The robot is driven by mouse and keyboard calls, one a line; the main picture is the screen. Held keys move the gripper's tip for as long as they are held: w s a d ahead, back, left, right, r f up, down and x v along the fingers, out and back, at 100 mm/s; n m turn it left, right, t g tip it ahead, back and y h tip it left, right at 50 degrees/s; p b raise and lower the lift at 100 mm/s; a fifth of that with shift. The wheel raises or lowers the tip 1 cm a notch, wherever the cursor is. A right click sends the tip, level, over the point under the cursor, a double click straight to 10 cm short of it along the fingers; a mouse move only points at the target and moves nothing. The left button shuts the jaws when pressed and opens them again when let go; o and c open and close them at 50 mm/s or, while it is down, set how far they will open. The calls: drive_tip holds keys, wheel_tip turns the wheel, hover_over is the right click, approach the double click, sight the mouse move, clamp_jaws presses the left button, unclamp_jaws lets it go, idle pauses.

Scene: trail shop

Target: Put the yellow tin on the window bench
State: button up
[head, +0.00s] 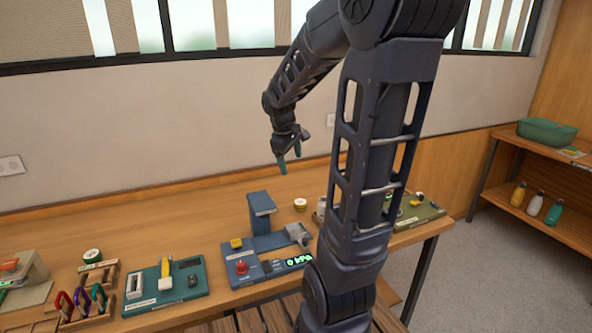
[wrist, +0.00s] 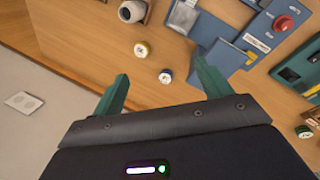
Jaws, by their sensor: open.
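A small round tin with a pale lid and yellow side (head: 300,204) stands on the long wooden bench (head: 190,228) below the windows. The yellow tin also shows in the wrist view (wrist: 142,49), beyond my fingertips. My gripper (head: 283,158) is open and empty, pointing down above the back of the bench. In the wrist view my gripper's fingers (wrist: 160,75) are spread apart. A similar tin with a dark blue side (wrist: 166,76) lies between them in the picture, apart from them; the blue post seems to hide it in the head view.
A blue device with a post (head: 262,205) stands left of the yellow tin. A green-sided tin (head: 92,255), a green board (head: 166,287) and a carabiner rack (head: 85,303) are farther left. A wooden shelf (head: 545,160) with bottles and a green tub stands at right.

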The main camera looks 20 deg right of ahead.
drive_tip(key=s+a+r+m+t+y, duration=0.1)
drive_tip(key=s+a+r+m, duration=0.1)
drive_tip(key=s, duration=0.6)
drive_tip(key=s+a+r+m+t+y, duration=0.1)
drive_tip(key=s+a+r+m, duration=0.2)
drive_tip(key=s, duration=0.5)
drive_tip(key=shift+m+t, duration=0.4)
drive_tip(key=shift+m, duration=0.5)
drive_tip(key=shift+o, duration=0.4)
drive_tip(key=shift+s+a+m+y, duration=0.2)
drive_tip(key=shift+s+m+y, duration=0.1)
drive_tip(key=shift+s, duration=0.4)
drive_tip(key=shift+r, duration=0.1)
